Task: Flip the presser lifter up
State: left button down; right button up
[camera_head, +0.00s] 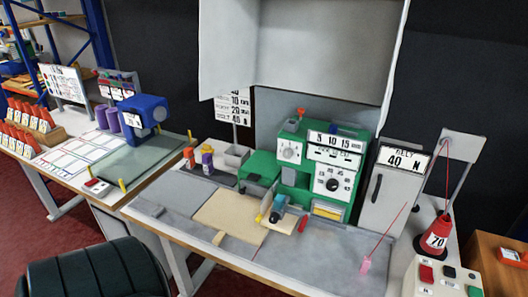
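A green machine (288,177) stands on the bench, with dials and number plates on its front. A teal and dark part (278,207) sits low at its front left, over a tan sheet (232,216). A small red lever-like piece (303,225) is just right of that part, low and slanted. A red knob (300,112) tops the machine. I cannot tell for sure which piece is the presser lifter. Neither of my grippers is in view, and nothing is seen touching the machine.
A grey cabinet (385,199) and a red cone marked 70 (436,236) stand at right, with a red thread leading to a pink piece (366,265). A button box (444,277) is at front right. A blue machine (144,114) stands on the left table. A dark padded shape (97,272) is at bottom left.

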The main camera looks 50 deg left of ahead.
aim_at(305, 216)
jog(key=u, duration=1.25)
